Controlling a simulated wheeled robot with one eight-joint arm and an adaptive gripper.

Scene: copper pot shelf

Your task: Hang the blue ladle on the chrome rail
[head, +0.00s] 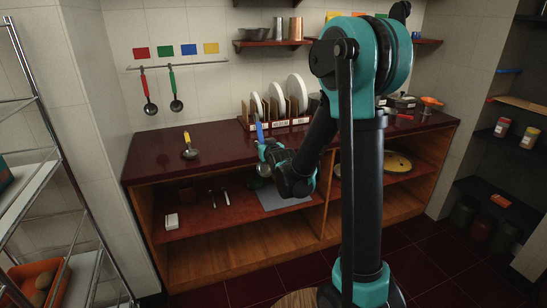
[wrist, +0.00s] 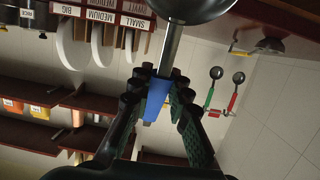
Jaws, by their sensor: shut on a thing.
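The blue ladle's handle (head: 259,130) stands up from my gripper (head: 266,150) in the head view, above the counter's front edge. In the wrist view my gripper (wrist: 160,88) is shut on the blue ladle's handle (wrist: 156,100); its steel shaft and bowl (wrist: 195,6) extend past the fingers. The chrome rail (head: 190,64) is on the back wall at the left, apart from the ladle. A red-handled ladle (head: 145,85) and a green-handled ladle (head: 173,85) hang from its left half. The rail's right part is bare.
A yellow-handled ladle (head: 188,146) lies on the dark red counter (head: 222,137). A plate rack (head: 290,123) with white plates stands on the counter behind my gripper. Red, green, blue (head: 188,49) and yellow cards are above the rail. A wire shelf (head: 35,180) stands at the far left.

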